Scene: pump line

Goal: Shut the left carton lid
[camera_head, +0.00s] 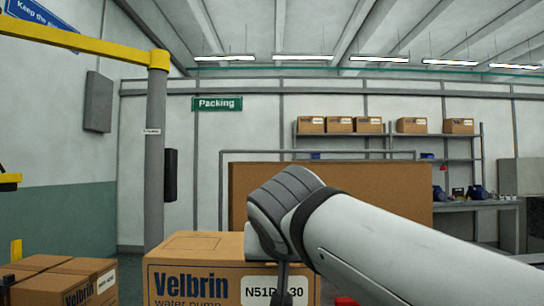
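A brown carton (205,275) printed "Velbrin water pump", with a label partly reading "N51D", stands at the bottom centre. Its visible top looks flat; my arm covers the top's right part. A wide brown cardboard panel (335,178) stands upright behind it. I cannot tell whether this panel is a raised lid or which carton it belongs to. My arm reaches in from the lower right, its grey joint in front of the panel. A narrow dark part, seemingly of my gripper (283,284), hangs in front of the carton's face. Its fingertips are not clear, and contact cannot be told.
More Velbrin cartons (70,280) stand at the lower left. A grey post (155,150) with a yellow beam (80,40) rises behind them. A shelf (390,153) with several cartons and a workbench (480,202) stand at the back right. A small red thing (345,301) shows at the bottom.

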